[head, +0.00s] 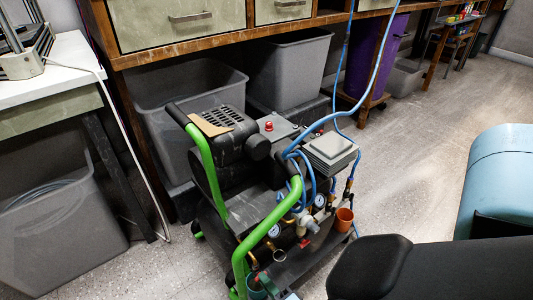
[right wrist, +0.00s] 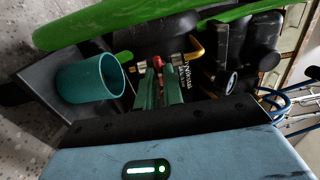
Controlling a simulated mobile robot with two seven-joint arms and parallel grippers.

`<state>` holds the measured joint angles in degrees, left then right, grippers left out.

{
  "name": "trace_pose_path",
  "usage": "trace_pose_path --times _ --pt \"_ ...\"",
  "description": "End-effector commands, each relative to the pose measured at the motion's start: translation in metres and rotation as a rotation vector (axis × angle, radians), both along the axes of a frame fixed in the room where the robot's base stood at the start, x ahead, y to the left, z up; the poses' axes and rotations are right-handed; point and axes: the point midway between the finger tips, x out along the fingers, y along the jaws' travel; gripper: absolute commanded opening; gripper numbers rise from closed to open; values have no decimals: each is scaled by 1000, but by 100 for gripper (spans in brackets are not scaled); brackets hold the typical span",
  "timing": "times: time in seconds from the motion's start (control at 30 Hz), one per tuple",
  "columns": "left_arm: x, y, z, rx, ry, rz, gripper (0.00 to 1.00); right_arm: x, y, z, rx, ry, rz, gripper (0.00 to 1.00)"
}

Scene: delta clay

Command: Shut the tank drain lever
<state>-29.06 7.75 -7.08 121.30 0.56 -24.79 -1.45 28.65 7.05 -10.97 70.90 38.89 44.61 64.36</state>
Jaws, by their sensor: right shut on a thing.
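The air compressor (head: 240,205) stands on the floor with a green tube handle, gauges and blue hoses. My left gripper is not in view.
A teal cup (right wrist: 88,81) sits beside my right gripper. An orange cup (head: 344,219) is on the compressor's right side. The green handle (head: 262,232) passes close to the gripper. Grey bins (head: 288,75) stand behind under the bench. Open floor lies to the right.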

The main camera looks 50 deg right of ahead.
Motion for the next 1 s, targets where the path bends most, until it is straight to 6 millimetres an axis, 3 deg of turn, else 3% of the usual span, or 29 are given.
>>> trace_pose_path --times 0.27,0.3,0.47,0.77,1.0 --pt "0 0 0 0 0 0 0 -1 1 -1 0 2 2 0" --pt "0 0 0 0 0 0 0 -1 1 -1 0 2 2 10" --pt "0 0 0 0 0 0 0 -1 1 -1 0 2 1 31" --pt "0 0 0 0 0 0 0 -2 1 0 0 1 1 31" --pt "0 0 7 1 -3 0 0 -30 8 1 1 4 2 31"
